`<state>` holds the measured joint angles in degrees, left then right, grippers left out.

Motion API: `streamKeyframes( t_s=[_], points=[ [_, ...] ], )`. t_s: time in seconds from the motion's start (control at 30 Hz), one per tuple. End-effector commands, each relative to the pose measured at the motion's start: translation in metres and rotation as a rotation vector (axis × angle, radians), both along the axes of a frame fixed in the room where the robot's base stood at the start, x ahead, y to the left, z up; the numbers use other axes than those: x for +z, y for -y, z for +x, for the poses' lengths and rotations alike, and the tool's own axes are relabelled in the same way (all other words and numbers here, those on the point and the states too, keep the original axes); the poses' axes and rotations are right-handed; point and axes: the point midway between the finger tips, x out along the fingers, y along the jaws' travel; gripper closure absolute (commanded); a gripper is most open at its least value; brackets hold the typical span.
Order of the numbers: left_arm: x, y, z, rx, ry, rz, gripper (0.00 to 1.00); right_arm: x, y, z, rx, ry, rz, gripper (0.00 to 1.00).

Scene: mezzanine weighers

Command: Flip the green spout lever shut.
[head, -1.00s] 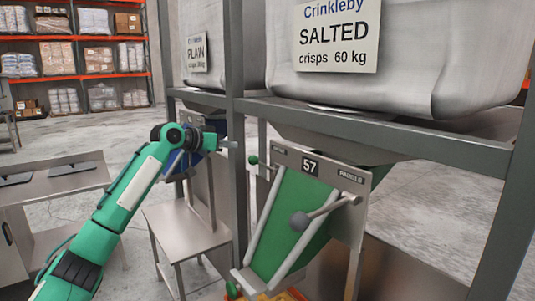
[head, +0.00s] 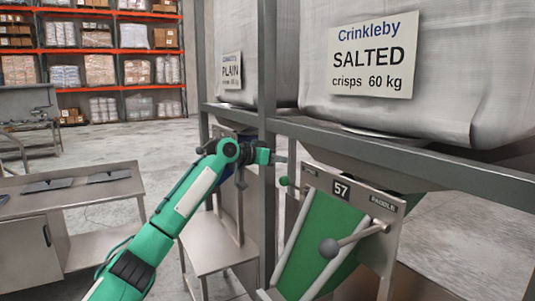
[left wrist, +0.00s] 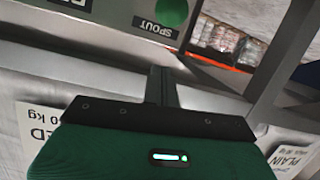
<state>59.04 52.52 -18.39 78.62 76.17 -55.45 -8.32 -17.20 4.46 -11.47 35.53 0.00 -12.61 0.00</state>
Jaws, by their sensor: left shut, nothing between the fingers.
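The green spout lever shows in the head view as a small green knob (head: 284,181) on a short rod, at the left edge of the grey panel (head: 318,180) marked 57. My left gripper (head: 281,158) is shut and empty, just above the knob in the picture. I cannot tell whether they touch. In the left wrist view, the shut fingers (left wrist: 163,87) point towards a plate labelled SPOUT (left wrist: 155,27), with a round green shape (left wrist: 173,11) beside the label. Whether that shape is the knob is unclear. My right gripper is not in view.
A steel post (head: 267,100) and crossbeam (head: 400,160) stand close to my left gripper. Large sacks labelled SALTED (head: 366,57) and PLAIN (head: 231,72) hang above.

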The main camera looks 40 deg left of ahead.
Motion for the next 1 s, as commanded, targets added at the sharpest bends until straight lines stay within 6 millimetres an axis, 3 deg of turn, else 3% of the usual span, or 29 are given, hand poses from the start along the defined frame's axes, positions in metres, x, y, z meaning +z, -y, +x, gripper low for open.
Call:
streamKeyframes(
  t_s=[0.17, 0.5, 1.0],
  points=[
    [-0.008, 0.012, 0.033, 0.001, -0.002, 0.0, 1.0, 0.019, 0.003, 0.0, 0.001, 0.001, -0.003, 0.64],
    [-0.036, 0.008, 0.011, 0.002, -0.001, 0.002, 1.0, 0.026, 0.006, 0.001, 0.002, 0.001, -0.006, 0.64],
    [-0.041, 0.008, 0.007, 0.001, 0.001, 0.001, 1.0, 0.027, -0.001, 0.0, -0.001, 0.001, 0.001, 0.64]
  ],
)
